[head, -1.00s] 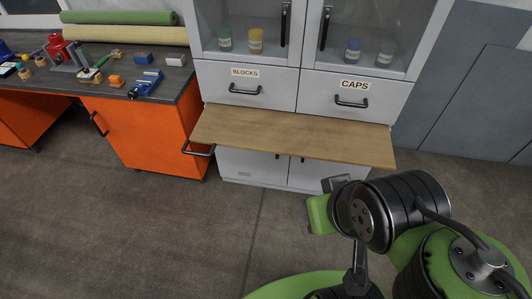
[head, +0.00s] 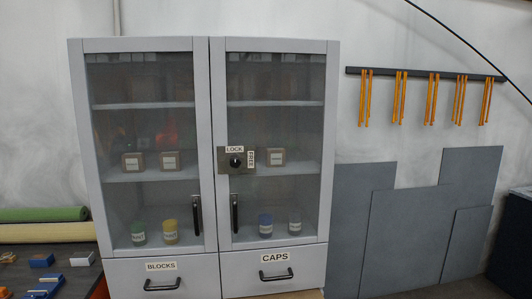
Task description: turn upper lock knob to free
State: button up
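The lock knob (head: 235,162) is a round black knob on a grey-brown plate at the left edge of the cabinet's right glass door. A LOCK label (head: 235,149) sits above the knob, and a FREE label (head: 251,159), turned sideways, sits to its right. The knob's exact pointing direction is too small to tell. Both cabinet doors look shut. My gripper is not in this view.
The grey cabinet (head: 212,45) has a black handle on the left door (head: 197,215) and one on the right door (head: 234,213). Drawers marked BLOCKS (head: 161,267) and CAPS (head: 275,257) are below. Grey panels (head: 415,225) lean at the right.

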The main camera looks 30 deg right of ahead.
aim_at(235, 162)
jog(key=i+j+u, duration=0.15)
jog(key=i, duration=0.45)
jog(key=i+j+u, duration=0.1)
jog(key=i+j, duration=0.15)
jog(key=i, duration=0.35)
